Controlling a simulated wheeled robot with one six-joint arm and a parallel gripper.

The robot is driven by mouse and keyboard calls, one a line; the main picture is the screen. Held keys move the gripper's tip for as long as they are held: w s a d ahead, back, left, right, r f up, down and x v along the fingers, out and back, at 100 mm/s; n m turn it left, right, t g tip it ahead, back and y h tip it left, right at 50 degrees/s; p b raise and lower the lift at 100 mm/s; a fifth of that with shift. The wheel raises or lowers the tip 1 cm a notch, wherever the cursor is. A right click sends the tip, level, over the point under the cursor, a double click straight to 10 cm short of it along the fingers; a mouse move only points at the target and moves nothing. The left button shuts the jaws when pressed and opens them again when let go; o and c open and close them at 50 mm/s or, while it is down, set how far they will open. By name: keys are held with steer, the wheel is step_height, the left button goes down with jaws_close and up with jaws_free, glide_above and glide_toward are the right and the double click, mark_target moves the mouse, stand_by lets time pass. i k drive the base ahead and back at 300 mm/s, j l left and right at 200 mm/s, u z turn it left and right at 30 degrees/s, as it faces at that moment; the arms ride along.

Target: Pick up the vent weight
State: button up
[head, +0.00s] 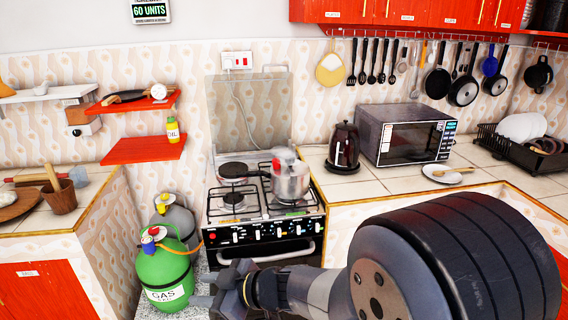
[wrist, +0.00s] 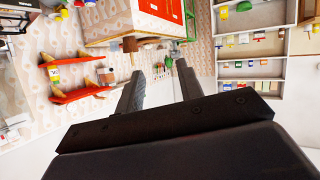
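A silver pressure cooker (head: 291,182) stands on the right rear part of the gas stove, its lid on and a red part on its top. I cannot make out the vent weight for certain at this size; it may be among the small parts on the lid. My gripper (head: 212,290) is low in front of the stove in the head view, well apart from the cooker. In the wrist view my gripper (wrist: 160,68) has its two fingers spread with nothing between them. The cooker is not clearly visible in the wrist view.
The stove (head: 263,232) stands between two tiled counters. A green gas cylinder (head: 164,271) is left of it. A kettle (head: 343,146) and microwave (head: 403,134) are on the right counter. Pans hang above. The wrist view shows red shelves (wrist: 82,94) and wall shelving (wrist: 250,67).

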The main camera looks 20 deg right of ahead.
mark_target(276, 166)
steer(key=i+z, duration=0.15)
steer(key=z, duration=0.35)
steer(key=i+j+z, duration=0.15)
steer(key=z, duration=0.35)
steer(key=i+j+z, duration=0.15)
steer(key=z, duration=0.35)
steer(key=i+j+z, duration=0.1)
steer(key=j, duration=0.3)
steer(key=i+j+z, duration=0.1)
steer(key=j, duration=0.3)
steer(key=i+j, duration=0.25)
steer(key=j, duration=0.2)
steer(key=i+j+z, duration=0.15)
steer(key=j, duration=0.25)
